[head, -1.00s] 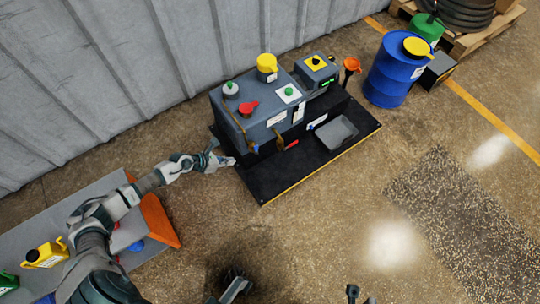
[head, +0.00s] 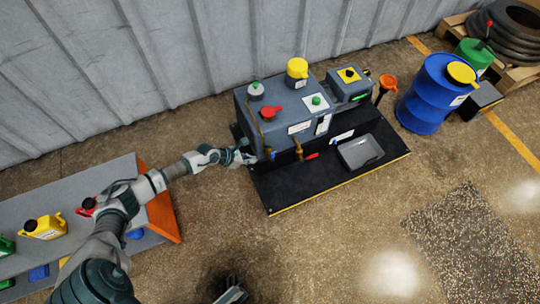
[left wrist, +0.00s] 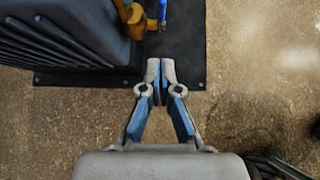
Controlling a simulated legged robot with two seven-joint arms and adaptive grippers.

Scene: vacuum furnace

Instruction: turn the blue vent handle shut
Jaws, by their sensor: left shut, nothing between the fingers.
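The blue vent handle (left wrist: 162,12) shows at the top edge of the left wrist view, beside a brass valve body (left wrist: 133,16). In the head view the handle is a small blue spot (head: 269,153) at the lower left front of the grey furnace unit. My left gripper (head: 254,160) is close to its left side. In the left wrist view my left gripper (left wrist: 160,68) has its fingertips together, empty, pointing at the handle with a visible gap below it.
The unit stands on a black base plate (head: 285,198) with a grey tray (head: 361,152). A second brass valve with a red handle (head: 311,156) is to the right. A bench (head: 88,190) with oil jugs is left.

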